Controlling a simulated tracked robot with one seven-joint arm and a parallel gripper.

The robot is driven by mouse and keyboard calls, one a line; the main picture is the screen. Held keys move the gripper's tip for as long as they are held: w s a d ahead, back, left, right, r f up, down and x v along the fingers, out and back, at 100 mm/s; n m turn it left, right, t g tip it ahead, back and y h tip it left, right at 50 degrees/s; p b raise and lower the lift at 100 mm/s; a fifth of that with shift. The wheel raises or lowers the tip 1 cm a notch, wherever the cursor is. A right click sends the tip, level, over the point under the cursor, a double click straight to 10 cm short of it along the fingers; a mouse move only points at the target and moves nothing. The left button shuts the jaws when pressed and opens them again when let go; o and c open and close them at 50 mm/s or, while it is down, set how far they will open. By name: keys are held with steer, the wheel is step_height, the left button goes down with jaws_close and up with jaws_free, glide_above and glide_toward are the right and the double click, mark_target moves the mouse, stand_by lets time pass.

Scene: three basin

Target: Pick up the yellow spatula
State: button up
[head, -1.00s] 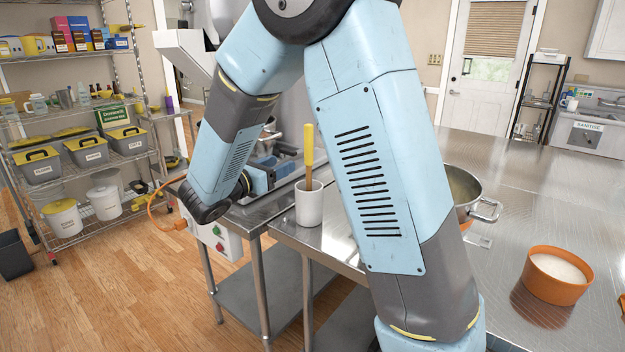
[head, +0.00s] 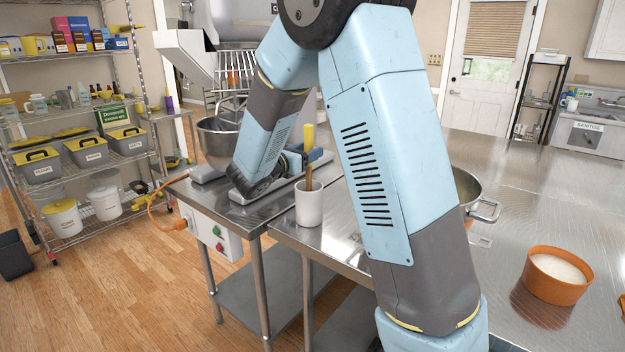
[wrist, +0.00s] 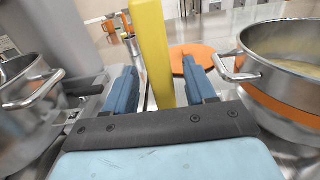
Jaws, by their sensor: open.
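The part inside the cup is hidden. My gripper (head: 306,160) is level with the handle in the head view, its blue fingers partly behind it. In the wrist view my gripper (wrist: 161,85) is open, and the yellow handle (wrist: 152,50) rises between the two blue fingers. Gaps show on both sides of the handle.
A steel pot (wrist: 285,60) is on the right in the wrist view. A mixer bowl (head: 217,140) stands left of my arm. An orange bowl with white contents (head: 556,277) sits at the right on the steel table (head: 450,300). Shelving (head: 75,150) is at the far left.

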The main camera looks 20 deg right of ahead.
steer(key=shift+w+d, duration=0.25)
steer(key=shift+d, duration=0.15)
steer(key=shift+c, duration=0.3)
steer(key=c, duration=1)
steer(key=shift+r, duration=0.1)
jaws_close()
step_height(320, 180, up, 18)
